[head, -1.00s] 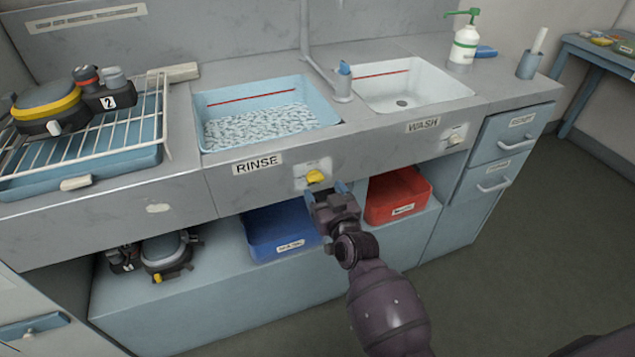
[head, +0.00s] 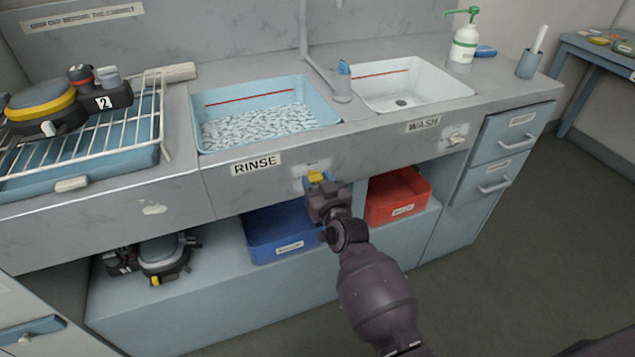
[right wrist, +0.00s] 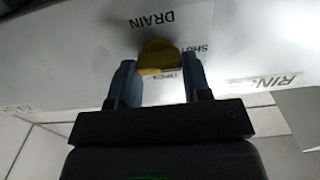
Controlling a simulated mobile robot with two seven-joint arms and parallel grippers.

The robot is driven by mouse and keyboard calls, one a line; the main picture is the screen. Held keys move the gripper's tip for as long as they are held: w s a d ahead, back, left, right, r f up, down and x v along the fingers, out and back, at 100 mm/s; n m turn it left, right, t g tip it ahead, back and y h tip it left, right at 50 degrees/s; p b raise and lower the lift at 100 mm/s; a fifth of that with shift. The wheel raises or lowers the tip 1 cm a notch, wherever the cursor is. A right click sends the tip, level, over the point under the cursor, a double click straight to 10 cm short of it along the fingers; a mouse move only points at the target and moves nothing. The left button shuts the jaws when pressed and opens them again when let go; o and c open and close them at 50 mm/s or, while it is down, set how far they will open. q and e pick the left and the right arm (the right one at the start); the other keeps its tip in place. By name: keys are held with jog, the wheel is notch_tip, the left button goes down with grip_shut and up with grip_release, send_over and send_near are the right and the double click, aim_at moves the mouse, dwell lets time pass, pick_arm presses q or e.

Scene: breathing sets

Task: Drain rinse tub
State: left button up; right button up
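The light-blue rinse tub (head: 268,122) is set in the counter, with rippled, glinting water below its red line. Its yellow drain knob (head: 316,177) is on the front panel, right of the RINSE label (head: 257,164). In the head view the right gripper (head: 318,186) partly hides the knob. My left gripper is not in view.
The white wash tub (head: 445,88) has its own pale knob (head: 455,141). Below are a blue bin (head: 285,250), a red bin (head: 400,210) and a breathing set (head: 160,257). Another set (head: 60,105) lies on the wire rack at left. Floor at right is clear.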

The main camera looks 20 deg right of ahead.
jog(key=shift+c, duration=0.8)
jog(key=shift+r+m+p, duration=0.2)
jog(key=shift+m+p, duration=0.35)
jog(key=shift+m, duration=0.65)
jog(key=m+p, duration=0.1)
jog(key=m, duration=0.1)
jog(key=shift+d+m, duration=0.1)
jog(key=shift+m, duration=0.3)
jog(key=shift+f+m, duration=0.15)
jog(key=shift+m, duration=0.75)
jog(key=m, duration=0.2)
jog(key=shift+m+p, duration=0.3)
jog(key=shift+d+f+m, duration=0.1)
jog(key=shift+f+m, duration=0.05)
jog(key=shift+m, duration=1.05)
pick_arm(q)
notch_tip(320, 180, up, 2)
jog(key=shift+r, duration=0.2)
pick_arm(e)
jog(key=shift+m, duration=0.5)
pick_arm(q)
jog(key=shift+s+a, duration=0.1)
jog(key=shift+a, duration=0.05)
